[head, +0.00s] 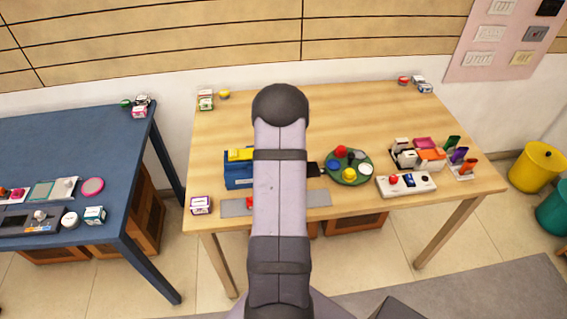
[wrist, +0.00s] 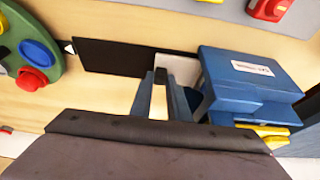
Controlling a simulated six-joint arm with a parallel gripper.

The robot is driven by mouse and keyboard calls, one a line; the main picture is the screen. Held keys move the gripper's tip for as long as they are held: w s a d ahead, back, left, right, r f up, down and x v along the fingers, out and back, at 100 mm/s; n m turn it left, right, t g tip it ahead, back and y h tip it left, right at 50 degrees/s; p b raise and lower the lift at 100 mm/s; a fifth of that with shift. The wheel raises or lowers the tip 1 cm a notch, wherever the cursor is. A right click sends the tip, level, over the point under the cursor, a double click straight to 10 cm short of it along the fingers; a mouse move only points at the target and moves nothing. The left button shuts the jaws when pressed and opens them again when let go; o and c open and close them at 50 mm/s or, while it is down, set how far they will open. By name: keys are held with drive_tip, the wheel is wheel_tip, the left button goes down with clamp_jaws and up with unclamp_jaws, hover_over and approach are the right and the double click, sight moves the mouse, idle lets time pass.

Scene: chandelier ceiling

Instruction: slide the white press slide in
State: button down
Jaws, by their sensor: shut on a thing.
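The blue press (head: 238,174), with a yellow part (head: 240,155) on top, stands on the wooden table, partly covered by my arm. In the wrist view the blue press (wrist: 243,80) is at the right, with a white label. The white press slide (wrist: 182,68) shows as a pale panel between the press and my fingers, beside the press's side. My gripper (wrist: 161,80) is shut on the white slide. A flat black plate (wrist: 112,57) extends away from the fingers, opposite the press. My arm hides the gripper and slide in the head view.
A green round board (head: 350,167) with coloured knobs lies close to the black plate. A grey strip (head: 318,197) with a red part runs along the table's front. A white control box (head: 405,185) is farther right. The table's back middle is clear.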

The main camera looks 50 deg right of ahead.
drive_tip(key=shift+w+a, duration=0.15)
drive_tip(key=shift+w, duration=0.05)
drive_tip(key=c, duration=1.7)
unclamp_jaws()
drive_tip(key=shift+a, duration=0.1)
drive_tip(key=shift+r, duration=0.15)
drive_tip(key=shift+b+v, duration=0.95)
drive_tip(key=shift+v, duration=2.55)
drive_tip(key=shift+r, duration=0.1)
wheel_tip(320, 180, up, 5)
drive_tip(key=p, duration=0.3)
drive_tip(key=shift+p, duration=0.4)
